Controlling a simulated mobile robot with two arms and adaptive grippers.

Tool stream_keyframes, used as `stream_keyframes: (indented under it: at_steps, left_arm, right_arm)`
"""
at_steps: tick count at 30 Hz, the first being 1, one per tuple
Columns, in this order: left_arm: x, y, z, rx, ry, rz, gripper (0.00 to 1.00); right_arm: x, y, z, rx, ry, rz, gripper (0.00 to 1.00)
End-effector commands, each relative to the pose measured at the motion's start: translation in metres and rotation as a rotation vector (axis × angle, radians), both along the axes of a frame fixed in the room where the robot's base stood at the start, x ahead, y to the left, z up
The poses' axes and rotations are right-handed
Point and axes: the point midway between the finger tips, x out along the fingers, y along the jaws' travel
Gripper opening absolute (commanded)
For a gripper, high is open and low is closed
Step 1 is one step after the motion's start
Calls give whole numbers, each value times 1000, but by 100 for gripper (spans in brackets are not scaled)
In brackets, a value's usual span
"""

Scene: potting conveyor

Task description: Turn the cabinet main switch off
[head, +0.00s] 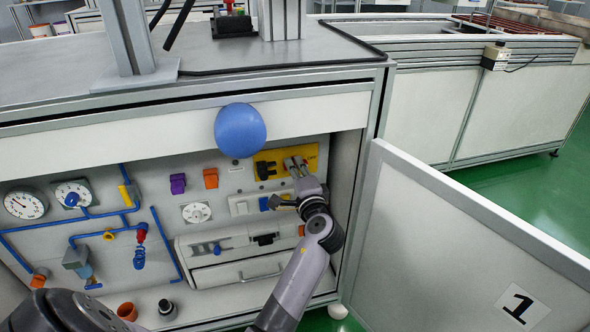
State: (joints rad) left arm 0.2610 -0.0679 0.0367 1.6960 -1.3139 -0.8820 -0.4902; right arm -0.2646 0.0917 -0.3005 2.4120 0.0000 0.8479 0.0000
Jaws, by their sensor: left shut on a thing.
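The cabinet (210,118) stands open, and its inner back panel carries gauges, pipes and switches. A yellow plate (312,150) on the right of that panel bears the main switch. A black fitting (265,171) shows on the plate's left part. My left gripper (295,164) reaches up to the plate and is shut on the main switch in front of it. The fingers hide most of the switch, so I cannot tell its position. My right gripper is not in view.
The open cabinet door (440,255), marked 1, stands close on the right of my arm. A blue rounded object (240,130) shows in front of the cabinet's upper edge. An orange-brown pot (127,311) stands at the cabinet's bottom. Green floor (520,165) is clear at right.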

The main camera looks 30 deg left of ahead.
Motion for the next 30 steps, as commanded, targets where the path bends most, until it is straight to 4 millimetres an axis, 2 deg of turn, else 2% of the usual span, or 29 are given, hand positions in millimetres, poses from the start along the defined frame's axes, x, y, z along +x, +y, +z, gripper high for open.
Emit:
stream_keyframes:
  at_steps: [5,6,14,23,30]
  left_arm:
    - [0,1,0,-3,-2,1,0]
    - [0,1,0,-3,-2,1,16]
    - [0,1,0,-1,-1,1,33]
    - [-1,-1,0,0,0,0,33]
    - [-20,-24,-1,-3,1,-1,33]
  right_arm:
    - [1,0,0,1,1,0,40]
    - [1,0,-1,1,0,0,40]
    - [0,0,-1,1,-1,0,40]
    - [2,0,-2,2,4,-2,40]
    - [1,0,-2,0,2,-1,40]
